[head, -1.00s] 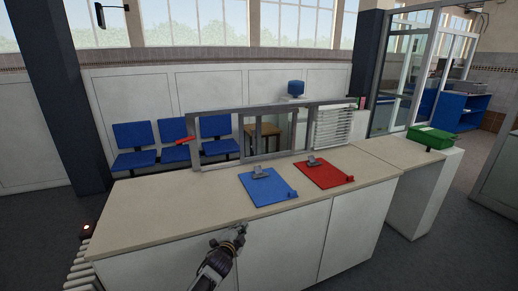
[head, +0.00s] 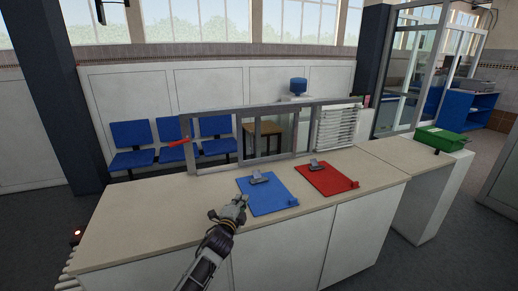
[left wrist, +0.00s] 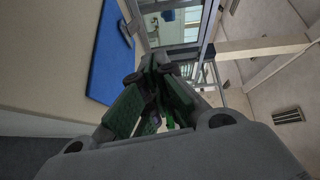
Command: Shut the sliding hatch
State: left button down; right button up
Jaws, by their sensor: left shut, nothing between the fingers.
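The sliding hatch is a grey metal frame (head: 220,112) standing along the back of the counter. Its glazed panes (head: 265,138) sit in the middle part, with an opening to their left. A red piece (head: 180,142) sticks out at the frame's left end. My left gripper (head: 240,201) is over the counter's front part, just left of the blue clipboard and well short of the hatch. Its fingers are closed and empty; they also show in the left wrist view (left wrist: 155,64). In that view part of the grey frame lies beyond the fingers. My right gripper is not seen.
The counter top (head: 150,212) is clear on the left. A blue clipboard (head: 268,197) and a red clipboard (head: 326,179) lie on it before the hatch. A green box (head: 440,139) stands on the right-hand ledge. Blue chairs (head: 131,134) are behind the counter.

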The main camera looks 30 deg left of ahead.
aim_at(238, 117)
jog(key=i+j, duration=0.15)
jog(key=i, duration=0.2)
jog(key=i+j, duration=0.15)
jog(key=i, duration=0.25)
jog(key=i+j, duration=0.15)
jog(key=i, duration=0.2)
